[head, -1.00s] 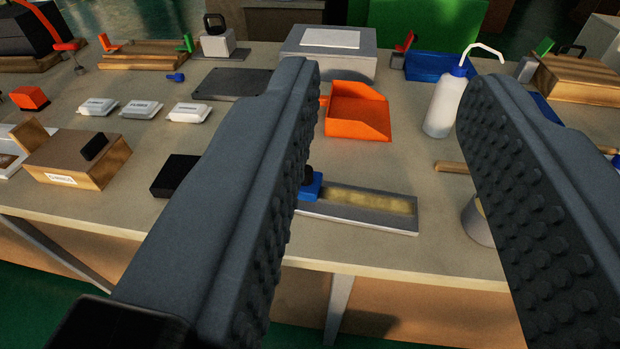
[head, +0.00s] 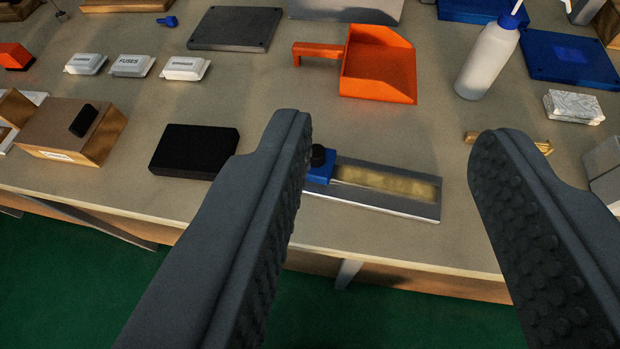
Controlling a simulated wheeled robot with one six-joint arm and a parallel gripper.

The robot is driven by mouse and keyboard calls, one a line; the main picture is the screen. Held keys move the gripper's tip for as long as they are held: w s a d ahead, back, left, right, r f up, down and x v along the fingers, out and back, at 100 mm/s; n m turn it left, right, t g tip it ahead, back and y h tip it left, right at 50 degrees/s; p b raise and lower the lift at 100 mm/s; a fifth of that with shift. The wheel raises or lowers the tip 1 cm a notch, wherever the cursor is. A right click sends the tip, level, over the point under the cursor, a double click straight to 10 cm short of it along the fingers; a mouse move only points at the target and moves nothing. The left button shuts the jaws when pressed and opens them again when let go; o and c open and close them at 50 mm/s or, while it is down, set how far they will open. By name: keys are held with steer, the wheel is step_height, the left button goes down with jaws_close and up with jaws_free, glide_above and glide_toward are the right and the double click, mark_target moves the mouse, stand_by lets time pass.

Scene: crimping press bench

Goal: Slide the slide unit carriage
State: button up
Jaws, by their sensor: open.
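The slide unit (head: 384,207) is a flat grey plate with a brass-coloured track, lying near the front edge of the bench. Its carriage (head: 321,168) is a blue block with a black knob on top, at the left end of the track. The left part of the carriage is hidden behind my left finger. My gripper (head: 388,138) is open and empty. Its two dark, studded fingers are spread wide, one toward each end of the slide unit. The fingers appear nearer to the camera than the unit, and I see no clear contact.
A black block (head: 193,151) lies left of the slide unit. An orange dustpan (head: 378,68) lies behind it, with a white bottle (head: 488,62) to the right. A wooden-handled item (head: 508,143) lies near my right finger. Bare bench surrounds the unit's front.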

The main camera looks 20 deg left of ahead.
steer(key=w+a+f+g, duration=0.1)
steer(key=w+f+g, duration=0.15)
steer(key=w, duration=0.25)
steer(key=w+a+f+g, duration=0.1)
steer(key=w+a+g, duration=0.1)
steer(key=w+g, duration=0.25)
steer(key=n+g, duration=0.2)
steer(key=g, duration=0.4)
glide_above(317, 150)
step_height(317, 150, down, 6)
steer(key=r, duration=0.1)
steer(key=shift+g, duration=0.3)
step_height(317, 150, down, 18)
steer(key=shift+c, duration=0.5)
jaws_close()
